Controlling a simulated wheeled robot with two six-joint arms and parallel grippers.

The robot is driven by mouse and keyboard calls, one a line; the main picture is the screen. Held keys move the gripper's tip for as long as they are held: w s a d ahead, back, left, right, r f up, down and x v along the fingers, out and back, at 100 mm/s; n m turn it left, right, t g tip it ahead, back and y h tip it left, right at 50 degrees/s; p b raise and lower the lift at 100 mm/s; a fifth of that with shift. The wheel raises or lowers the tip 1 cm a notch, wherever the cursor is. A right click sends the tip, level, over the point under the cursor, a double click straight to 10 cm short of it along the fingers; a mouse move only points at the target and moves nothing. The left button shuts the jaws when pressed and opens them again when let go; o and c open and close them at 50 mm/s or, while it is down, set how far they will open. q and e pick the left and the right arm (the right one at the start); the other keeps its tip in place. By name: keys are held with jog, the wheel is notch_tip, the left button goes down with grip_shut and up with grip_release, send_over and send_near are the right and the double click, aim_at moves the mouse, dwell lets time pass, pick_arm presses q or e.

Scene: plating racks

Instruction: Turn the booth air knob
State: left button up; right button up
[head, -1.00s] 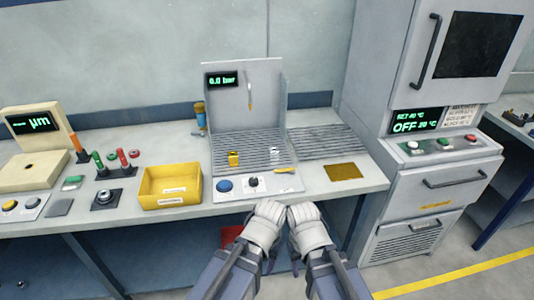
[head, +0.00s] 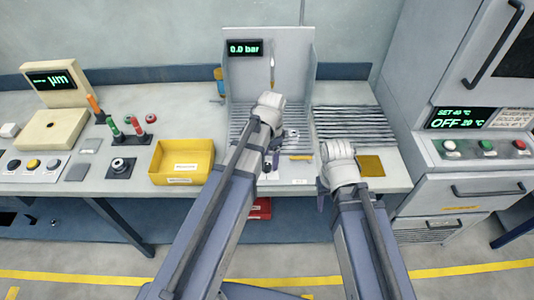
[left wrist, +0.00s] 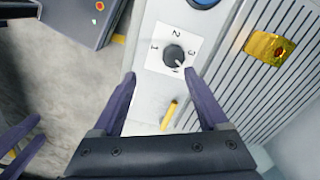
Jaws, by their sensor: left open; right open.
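The booth air knob (left wrist: 174,55) is a black round knob on a white plate marked 1, 2 and 3, in the left wrist view. A small white mark shows on its lower-right side, away from the numbers. My left gripper (left wrist: 160,74) is open, its fingertips apart just short of the knob, with nothing between them. In the head view my left arm and gripper (head: 274,158) largely hide the knob. The booth display (head: 245,48) reads 0.0 bar. My right gripper (head: 322,190) is open and empty at the bench's front edge.
A yellow-handled piece (left wrist: 170,115) lies close to the knob. A blue button (left wrist: 203,3) and a yellow block (left wrist: 268,46) on the ribbed booth floor are also near. A yellow bin (head: 182,162) stands left, an oven cabinet (head: 460,190) right.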

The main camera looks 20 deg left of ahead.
aim_at(266, 166)
pick_arm(q)
jog(key=shift+w+a+r+m, duration=0.3)
jog(key=shift+w+a+r, duration=0.3)
jog(key=shift+w+a, duration=0.25)
notch_tip(266, 166, down, 8)
jog(key=b, duration=0.7)
jog(key=shift+b, duration=0.3)
pick_arm(e)
notch_tip(266, 166, down, 7)
pick_arm(q)
jog(key=shift+r, duration=0.1)
jog(key=shift+c, duration=0.4)
pick_arm(e)
jog(key=shift+r, duration=0.15)
pick_arm(q)
grip_shut()
